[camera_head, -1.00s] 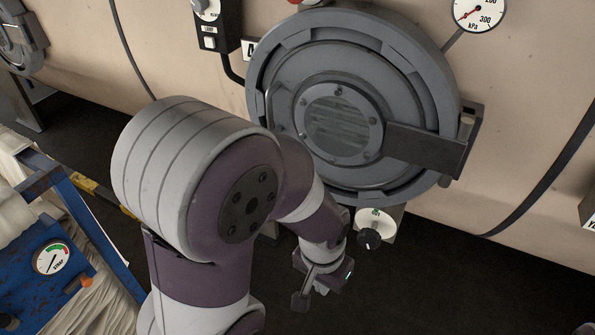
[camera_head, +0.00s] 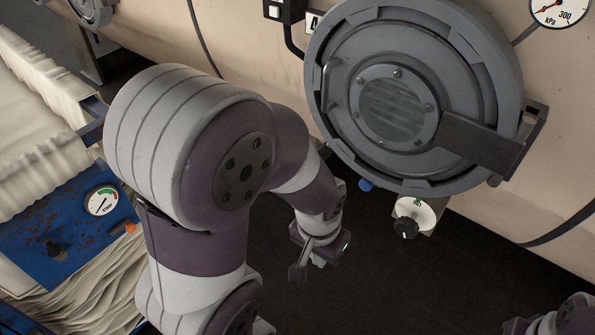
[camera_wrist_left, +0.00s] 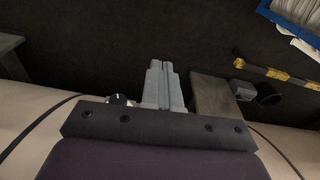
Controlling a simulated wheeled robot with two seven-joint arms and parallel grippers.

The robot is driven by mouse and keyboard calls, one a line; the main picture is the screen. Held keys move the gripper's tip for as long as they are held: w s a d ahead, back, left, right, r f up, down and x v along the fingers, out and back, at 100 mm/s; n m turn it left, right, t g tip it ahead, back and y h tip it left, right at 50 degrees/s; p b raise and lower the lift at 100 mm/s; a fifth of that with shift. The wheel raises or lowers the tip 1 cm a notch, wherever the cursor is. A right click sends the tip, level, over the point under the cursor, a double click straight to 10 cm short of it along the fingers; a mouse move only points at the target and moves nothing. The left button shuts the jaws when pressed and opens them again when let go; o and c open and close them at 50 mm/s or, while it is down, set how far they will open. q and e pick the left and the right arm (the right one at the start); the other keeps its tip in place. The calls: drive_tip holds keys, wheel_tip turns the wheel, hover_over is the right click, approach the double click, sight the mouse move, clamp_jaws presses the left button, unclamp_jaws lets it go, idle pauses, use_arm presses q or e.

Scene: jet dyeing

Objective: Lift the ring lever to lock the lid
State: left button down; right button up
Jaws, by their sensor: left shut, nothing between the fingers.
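The round grey lid (camera_head: 397,140) is on the beige vessel, flush inside its thick grey ring (camera_head: 480,60), with a dark hinge arm (camera_head: 480,143) across its right side. A small blue piece (camera_head: 366,185) shows below the ring; I cannot tell if it is the ring lever's end. My left gripper (camera_head: 299,270) hangs below and left of the lid, apart from it, pointing down. In the left wrist view its grey fingers (camera_wrist_left: 161,85) are together and empty over dark floor. My right gripper is not in view.
A dial with a black knob (camera_head: 406,227) sits below the ring. A blue cart panel (camera_head: 60,225) with a gauge and pale fabric (camera_head: 40,130) stand at the left. Part of my right arm shows at the lower right. The dark floor between is clear.

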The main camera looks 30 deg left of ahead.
use_arm(q)
wheel_tip(320, 180, down, 35)
drive_tip(key=w+b, duration=0.2)
drive_tip(key=b, duration=3)
drive_tip(key=w+a+f+m+t+y, duration=0.1)
drive_tip(key=w+a+f+m+t, duration=0.15)
drive_tip(key=w, duration=0.65)
drive_tip(key=w+a+f+m+t+y+p, duration=0.15)
drive_tip(key=w+t, duration=0.25)
drive_tip(key=w, duration=0.5)
drive_tip(key=w+a+f+m+t+y, duration=0.2)
drive_tip(key=w+t, duration=0.1)
drive_tip(key=w, duration=0.6)
drive_tip(key=a+r+m+t+y, duration=0.3)
drive_tip(key=r+y, duration=0.3)
drive_tip(key=r, duration=0.1)
drive_tip(key=a+r+m+t+y, duration=0.3)
drive_tip(key=r+m+y, duration=0.1)
drive_tip(key=r+y, duration=0.2)
drive_tip(key=shift+r+y, duration=0.35)
drive_tip(key=shift+r, duration=0.4)
